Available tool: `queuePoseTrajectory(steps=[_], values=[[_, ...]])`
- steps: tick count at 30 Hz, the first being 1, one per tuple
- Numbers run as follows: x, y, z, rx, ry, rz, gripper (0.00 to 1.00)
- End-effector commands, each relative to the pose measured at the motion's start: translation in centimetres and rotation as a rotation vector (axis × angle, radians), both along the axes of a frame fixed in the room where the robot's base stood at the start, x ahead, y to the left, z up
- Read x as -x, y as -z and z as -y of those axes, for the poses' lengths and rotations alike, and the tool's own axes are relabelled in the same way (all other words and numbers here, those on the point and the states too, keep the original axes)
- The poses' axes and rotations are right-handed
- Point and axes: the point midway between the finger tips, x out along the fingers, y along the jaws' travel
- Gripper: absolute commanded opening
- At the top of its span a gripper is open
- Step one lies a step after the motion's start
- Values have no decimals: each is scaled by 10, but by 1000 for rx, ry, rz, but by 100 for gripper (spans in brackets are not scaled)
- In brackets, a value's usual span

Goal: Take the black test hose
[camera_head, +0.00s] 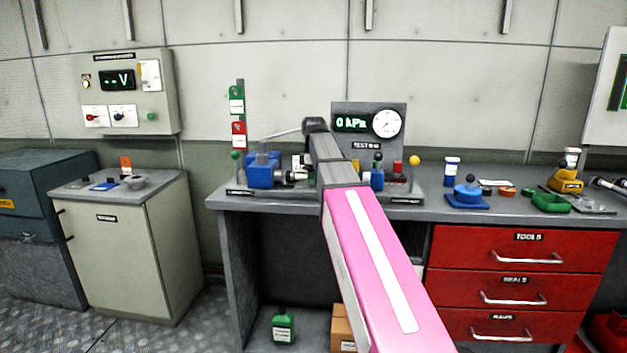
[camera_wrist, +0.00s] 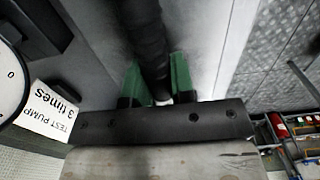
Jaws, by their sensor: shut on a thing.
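The black test hose (camera_wrist: 147,35) runs down the middle of the wrist view, between the two green fingers of my gripper (camera_wrist: 156,85). The fingers are shut on it, one on each side. The fingers and the hose cannot be made out there.
A blue valve block (camera_head: 259,175) stands left of my arm on the bench (camera_head: 222,203). A round gauge (camera_head: 387,123) is on the panel. Red drawers (camera_head: 520,268) are below.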

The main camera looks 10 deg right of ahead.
Motion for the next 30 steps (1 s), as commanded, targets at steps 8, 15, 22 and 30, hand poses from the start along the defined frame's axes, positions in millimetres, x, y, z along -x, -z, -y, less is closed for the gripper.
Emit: queuePoseTrajectory(steps=[8, 15, 22, 30], values=[[2, 0, 6, 0, 0, 0, 0], [4, 0, 11, 0, 1, 0, 0], [5, 0, 15, 0, 1, 0, 0], [7, 0, 21, 0, 0, 0, 0]])
